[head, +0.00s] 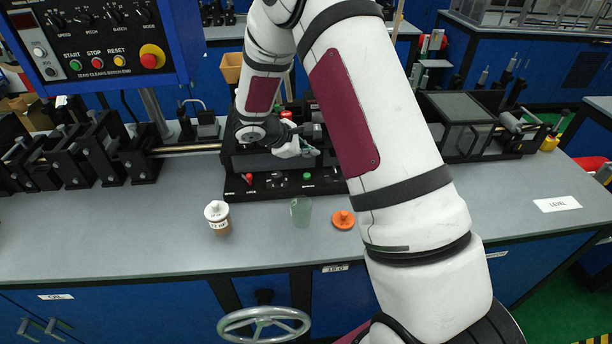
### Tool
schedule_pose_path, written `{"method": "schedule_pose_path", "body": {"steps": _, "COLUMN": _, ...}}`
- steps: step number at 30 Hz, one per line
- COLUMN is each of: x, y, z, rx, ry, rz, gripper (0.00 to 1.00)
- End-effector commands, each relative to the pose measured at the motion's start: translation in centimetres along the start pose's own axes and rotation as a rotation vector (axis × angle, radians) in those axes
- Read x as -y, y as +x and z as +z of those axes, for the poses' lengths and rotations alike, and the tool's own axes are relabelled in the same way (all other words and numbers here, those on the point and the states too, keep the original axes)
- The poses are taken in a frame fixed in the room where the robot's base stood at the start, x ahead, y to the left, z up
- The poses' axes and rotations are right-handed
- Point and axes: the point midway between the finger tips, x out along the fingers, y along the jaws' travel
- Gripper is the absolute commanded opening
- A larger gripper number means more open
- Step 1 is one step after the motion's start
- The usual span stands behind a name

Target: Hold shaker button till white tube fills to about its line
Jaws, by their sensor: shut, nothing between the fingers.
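A black machine with a low front panel (262,187) stands at mid-bench, partly hidden by my arm. The panel carries a red button (249,178) and a green button (307,177); their labels are too small to read surely, so I cannot tell which is the shaker button. My gripper (309,151) is shut, small and partly hidden, over the machine just behind the panel; I cannot tell whether it touches anything. I cannot make out a white tube or its line. A pale translucent cup (301,211) stands on the bench in front of the panel; its fill is unclear.
A white-capped brown jar (217,218) stands left of the cup, and an orange lid-like piece (343,220) lies right of it. A blue control box (100,45) overhangs the left. A handwheel (264,325) is below the bench edge. The grey bench front is mostly clear.

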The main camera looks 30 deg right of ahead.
Motion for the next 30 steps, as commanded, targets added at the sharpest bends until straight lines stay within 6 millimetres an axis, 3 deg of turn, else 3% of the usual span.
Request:
{"method": "schedule_pose_path", "body": {"steps": 12, "x": 2.4, "y": 3.4, "z": -2.5, "rx": 0.000, "ry": 0.000, "rz": -0.001, "gripper": 0.00}}
{"method": "schedule_pose_path", "body": {"steps": 30, "x": 2.8, "y": 3.8, "z": -2.8, "rx": 0.000, "ry": 0.001, "rz": 0.000, "gripper": 0.00}}
